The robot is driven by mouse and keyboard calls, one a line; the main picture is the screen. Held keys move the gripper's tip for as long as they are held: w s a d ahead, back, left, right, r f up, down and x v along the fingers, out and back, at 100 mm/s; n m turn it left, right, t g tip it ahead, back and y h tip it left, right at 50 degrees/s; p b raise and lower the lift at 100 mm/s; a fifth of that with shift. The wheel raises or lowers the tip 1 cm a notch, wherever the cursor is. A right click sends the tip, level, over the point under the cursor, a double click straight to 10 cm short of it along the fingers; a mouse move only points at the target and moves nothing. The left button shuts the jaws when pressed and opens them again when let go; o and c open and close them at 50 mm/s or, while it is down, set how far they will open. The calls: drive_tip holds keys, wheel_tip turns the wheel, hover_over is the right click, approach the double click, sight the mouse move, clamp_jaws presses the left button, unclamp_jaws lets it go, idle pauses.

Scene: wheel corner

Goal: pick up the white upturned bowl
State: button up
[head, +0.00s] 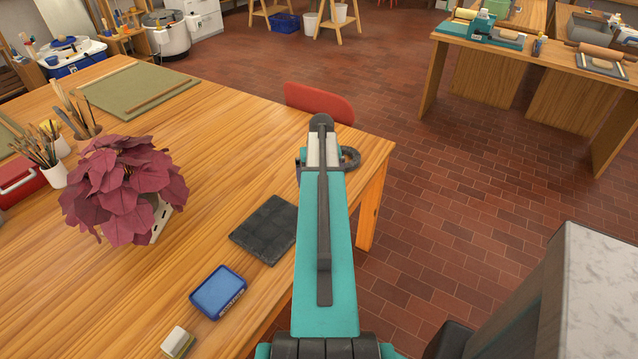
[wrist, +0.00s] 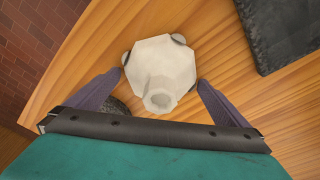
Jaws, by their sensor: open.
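The white upturned bowl (wrist: 163,62) is in the upper middle of the wrist view, on the wooden table. It has a faceted outline, a round raised ring on the side nearest my gripper, and small dark-and-pale knobs at its edge. My gripper (wrist: 161,76) is open, with one purple-grey finger on each side of the bowl's near part. The fingers look empty; I cannot tell whether they touch the bowl. In the head view my teal arm hides the bowl and most of the gripper.
A dark slab (wrist: 285,32) lies right of the bowl in the wrist view; it also shows in the head view (head: 266,230). A dark ribbed thing (wrist: 116,104) shows behind the left finger. A blue tray (head: 218,292), a purple-leaved plant (head: 118,190) and a red chair (head: 320,102) are nearby.

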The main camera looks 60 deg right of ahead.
idle(0.4)
drive_tip(key=c, duration=1.4)
drive_tip(key=shift+r, duration=0.15)
drive_tip(key=shift+r+b, duration=0.7)
drive_tip(key=shift+r, duration=1)
drive_tip(key=s+a, duration=0.3)
drive_tip(key=s+a+b, duration=0.1)
drive_tip(key=s+a, duration=0.2)
drive_tip(key=s+a+r+b, duration=0.1)
drive_tip(key=s+a, duration=0.2)
drive_tip(key=shift+s, duration=0.35)
drive_tip(key=b, duration=0.2)
drive_tip(key=shift+s+f+b, duration=0.1)
drive_tip(key=shift+b, duration=0.2)
drive_tip(key=shift+b, duration=0.35)
drive_tip(key=b, duration=0.5)
drive_tip(key=shift+s+a, duration=0.25)
drive_tip(key=shift+s, duration=0.1)
